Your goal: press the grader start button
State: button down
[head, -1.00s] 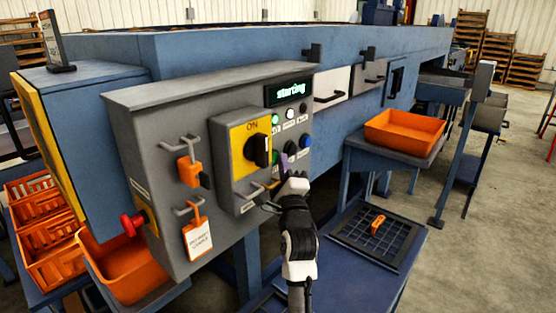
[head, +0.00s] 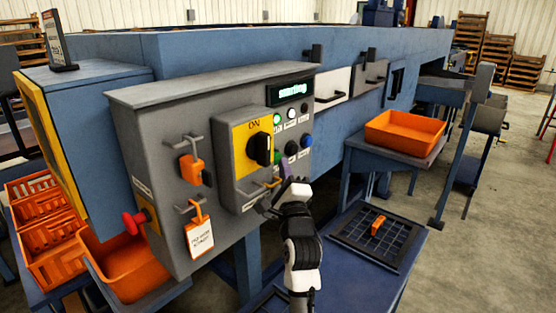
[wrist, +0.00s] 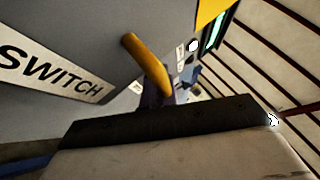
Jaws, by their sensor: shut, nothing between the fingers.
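The grey control panel (head: 165,110) has a column of small lights and buttons at its right side. A lit green lamp (head: 277,119) and a white lamp (head: 291,113) sit under the display (head: 292,91), whose lit text looks like "starting". A green button (head: 278,157) shows only in part, just above my gripper, beside a dark button (head: 291,147) and a blue button (head: 306,141). My gripper (head: 284,172) is shut and empty, close to the panel below these buttons. I cannot tell whether it touches anything. In the wrist view its dark fingers (wrist: 170,122) cross the lower middle.
The handle looks yellow in the wrist view (wrist: 147,67). An orange lock, a tag and a red knob (head: 132,223) are farther left. An orange tray (head: 405,133) stands right.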

jog(key=shift+s+d+b, duration=0.35)
jog(key=shift+s+d, duration=0.4)
jog(key=shift+d, duration=0.3)
jog(key=shift+s+d+b, duration=0.35)
jog(key=shift+s+d, duration=0.35)
jog(key=shift+d, duration=0.35)
